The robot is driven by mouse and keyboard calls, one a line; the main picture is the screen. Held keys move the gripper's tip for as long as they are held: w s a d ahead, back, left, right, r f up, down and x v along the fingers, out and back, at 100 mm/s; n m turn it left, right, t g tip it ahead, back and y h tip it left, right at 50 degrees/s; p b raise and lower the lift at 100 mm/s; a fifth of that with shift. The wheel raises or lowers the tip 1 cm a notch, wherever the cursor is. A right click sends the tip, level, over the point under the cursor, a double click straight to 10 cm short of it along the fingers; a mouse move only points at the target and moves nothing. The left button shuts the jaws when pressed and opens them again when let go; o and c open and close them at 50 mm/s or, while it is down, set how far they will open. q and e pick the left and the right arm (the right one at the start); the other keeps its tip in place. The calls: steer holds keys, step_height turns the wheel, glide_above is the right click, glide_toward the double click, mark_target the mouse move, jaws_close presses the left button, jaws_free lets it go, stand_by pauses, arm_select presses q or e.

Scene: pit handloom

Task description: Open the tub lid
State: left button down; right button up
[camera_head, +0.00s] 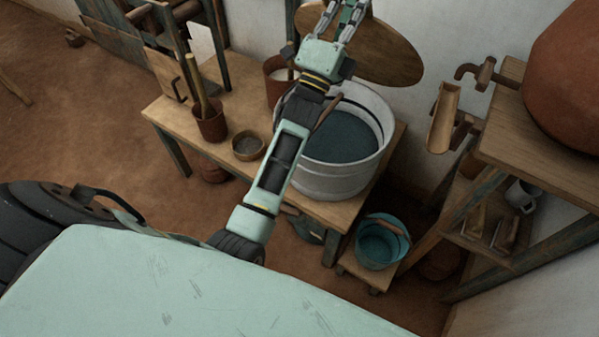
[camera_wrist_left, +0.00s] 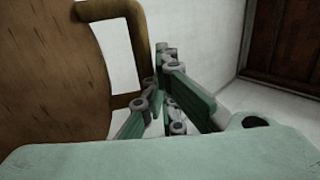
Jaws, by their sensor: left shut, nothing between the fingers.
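The round metal tub (camera_head: 345,178) stands on a low wooden table, and its top is uncovered, showing dark blue-grey liquid. The round wooden lid (camera_head: 395,62) stands raised and tilted at the tub's back, by the wall. In the left wrist view the lid (camera_wrist_left: 45,75) fills the left side, with its brown bar handle (camera_wrist_left: 103,10) beside my fingers. My left gripper (camera_head: 350,8) is above the tub's back, in front of the lid; its tips are near the frame's top edge. In the wrist view the left gripper (camera_wrist_left: 168,90) is shut and empty. My right gripper is not in view.
The wooden table (camera_head: 158,112) also bears a brown pot with a stick (camera_head: 210,122), a small bowl (camera_head: 248,146) and another pot (camera_head: 275,92). A teal bucket (camera_head: 380,245) stands on a low stool at right. A shelf (camera_head: 535,135) with a large clay vessel (camera_head: 575,80) stands at the right.

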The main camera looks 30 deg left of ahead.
arm_select(q)
steer(key=w+r+g+p, duration=0.1)
steer(key=w+r+p, duration=0.2)
steer(key=w, duration=0.3)
steer(key=w+r+g+p, duration=0.2)
steer(key=w+r+p, duration=0.1)
steer(key=w, duration=0.3)
steer(key=shift+w+d+g+p, duration=0.15)
steer(key=shift+d+g+p, duration=0.15)
steer(key=shift+d+p, duration=0.2)
steer(key=shift+a+f, duration=0.1)
